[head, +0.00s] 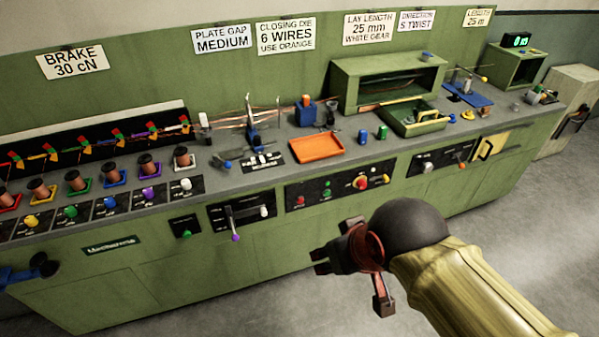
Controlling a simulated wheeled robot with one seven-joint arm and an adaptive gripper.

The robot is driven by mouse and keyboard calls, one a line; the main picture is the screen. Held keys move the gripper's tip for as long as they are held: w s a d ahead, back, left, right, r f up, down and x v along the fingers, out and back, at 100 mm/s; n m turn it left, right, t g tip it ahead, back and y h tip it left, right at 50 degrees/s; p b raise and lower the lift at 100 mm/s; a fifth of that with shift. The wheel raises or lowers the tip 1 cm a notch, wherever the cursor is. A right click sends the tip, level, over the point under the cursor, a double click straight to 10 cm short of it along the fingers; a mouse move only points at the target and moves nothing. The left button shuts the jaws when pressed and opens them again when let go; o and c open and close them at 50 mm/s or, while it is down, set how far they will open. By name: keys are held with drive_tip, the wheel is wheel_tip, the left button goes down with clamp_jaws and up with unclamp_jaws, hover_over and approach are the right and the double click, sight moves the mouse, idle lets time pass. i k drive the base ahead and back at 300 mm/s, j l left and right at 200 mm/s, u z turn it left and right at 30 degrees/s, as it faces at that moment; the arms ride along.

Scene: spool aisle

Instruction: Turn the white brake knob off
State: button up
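The white brake knob (186,184) is on a small dark plate at the right end of a row of coloured knobs on the green bench, left of the middle in the head view. It stands in front of the white-framed spool (182,157). The plate's markings are too small to read, so the knob's setting cannot be told. My gripper (322,261) is in front of the bench, to the right of and lower in the picture than the knob, well apart from it. It appears to touch nothing.
Yellow (30,220), green (70,212), blue (110,202) and purple (148,193) knobs stand left of the white one. A lever panel (241,213) is on the bench front. An orange tray (316,148) sits on the top. The floor in front is clear.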

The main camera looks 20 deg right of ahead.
sight(185, 183)
drive_tip(key=i+j, duration=0.3)
drive_tip(key=i, duration=0.2)
drive_tip(key=i+j, duration=0.3)
drive_tip(key=i, duration=0.2)
drive_tip(key=k+u, duration=0.05)
